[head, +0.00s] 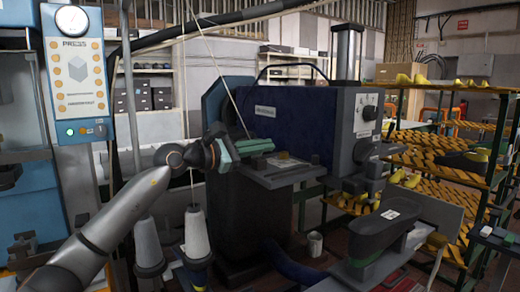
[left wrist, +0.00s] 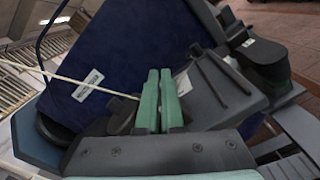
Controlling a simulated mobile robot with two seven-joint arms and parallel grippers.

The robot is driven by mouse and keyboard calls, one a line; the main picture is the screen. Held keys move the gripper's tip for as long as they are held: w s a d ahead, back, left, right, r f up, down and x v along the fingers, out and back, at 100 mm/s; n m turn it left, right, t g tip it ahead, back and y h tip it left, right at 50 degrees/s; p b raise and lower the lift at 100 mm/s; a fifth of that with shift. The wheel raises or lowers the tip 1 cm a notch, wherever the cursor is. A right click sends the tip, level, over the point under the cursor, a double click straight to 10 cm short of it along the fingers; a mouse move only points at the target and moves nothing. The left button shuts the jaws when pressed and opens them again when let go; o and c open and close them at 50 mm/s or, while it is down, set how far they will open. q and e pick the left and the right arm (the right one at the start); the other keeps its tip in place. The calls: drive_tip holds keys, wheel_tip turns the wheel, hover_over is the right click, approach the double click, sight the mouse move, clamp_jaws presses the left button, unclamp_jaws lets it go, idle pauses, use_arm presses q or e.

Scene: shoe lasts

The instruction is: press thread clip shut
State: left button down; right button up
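My left gripper (head: 256,146) is in front of the blue machine, with its green fingers pointing right over the dark work plate (head: 282,172). In the left wrist view its two fingers (left wrist: 159,100) stand side by side, pressed together or nearly so, with nothing visible between them. A pale thread (head: 222,72) slants down to the gripper; in the left wrist view the thread (left wrist: 85,82) ends at a dark part (left wrist: 123,114) beside the left finger. I cannot make out the thread clip; the fingers may hide it. My right gripper is not in view.
The blue machine (head: 290,125) stands close behind the gripper. A press panel (head: 78,70) is at the left, yellow-shelved racks (head: 440,160) at the right. A dark machine arm (head: 385,232) stands at the front right.

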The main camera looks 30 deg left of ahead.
sight(266, 172)
use_arm(q)
drive_tip(key=shift+s+d+f+m+b, duration=0.2)
drive_tip(key=shift+f+m+b, duration=0.25)
drive_tip(key=shift+m, duration=0.55)
drive_tip(key=shift+d+f+m, duration=0.1)
drive_tip(key=shift+d+m, duration=0.05)
drive_tip(key=shift+m, duration=0.35)
drive_tip(key=shift+s+d+f+m+b, duration=0.1)
drive_tip(key=shift+f+m+b, duration=0.15)
drive_tip(key=shift+m+b, duration=0.5)
drive_tip(key=shift+d+f+m+b, duration=0.15)
drive_tip(key=shift+f+m+b, duration=0.15)
drive_tip(key=shift+m, duration=0.65)
drive_tip(key=shift+s+f+m+b, duration=0.15)
drive_tip(key=shift+m+b, duration=0.25)
drive_tip(key=shift+m, duration=0.4)
drive_tip(key=shift+d+f+m+b, duration=0.1)
drive_tip(key=shift+f+m+b, duration=0.15)
drive_tip(key=shift+m, duration=0.35)
drive_tip(key=shift+f+m+b, duration=0.1)
drive_tip(key=shift+m+b, duration=0.1)
drive_tip(key=shift+m, duration=0.4)
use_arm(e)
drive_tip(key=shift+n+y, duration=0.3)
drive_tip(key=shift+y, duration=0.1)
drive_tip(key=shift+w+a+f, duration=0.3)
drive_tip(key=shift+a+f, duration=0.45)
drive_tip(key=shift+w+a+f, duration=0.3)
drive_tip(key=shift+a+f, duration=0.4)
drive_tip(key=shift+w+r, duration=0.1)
